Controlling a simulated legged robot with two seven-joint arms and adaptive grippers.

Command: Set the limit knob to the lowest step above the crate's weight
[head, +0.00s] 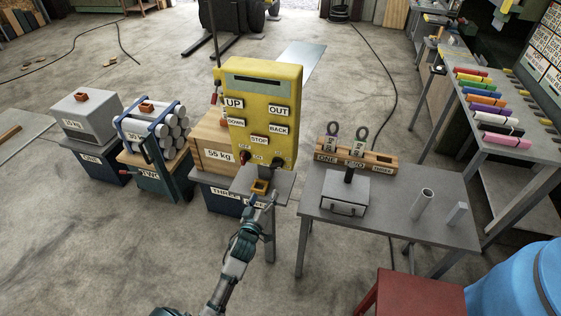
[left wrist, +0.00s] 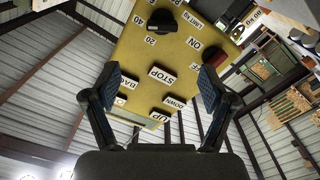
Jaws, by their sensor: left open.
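A yellow control box (head: 262,110) stands in the middle of the head view, with UP, OUT, DOWN, BACK and STOP labels. The black limit knob (left wrist: 162,21) is low on its face, near a LIMIT label and small step numbers. I cannot tell clearly where it points. A red knob (left wrist: 214,58) marked ON is beside it. My right gripper is not in view.
A grey box (head: 83,118) and a load of pale cylinders (head: 157,137) stand on stands to the left. A grey table (head: 400,210) at the right holds a metal box, a tagged wooden rack and a tube. A red stool (head: 410,295) and blue barrel are nearer.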

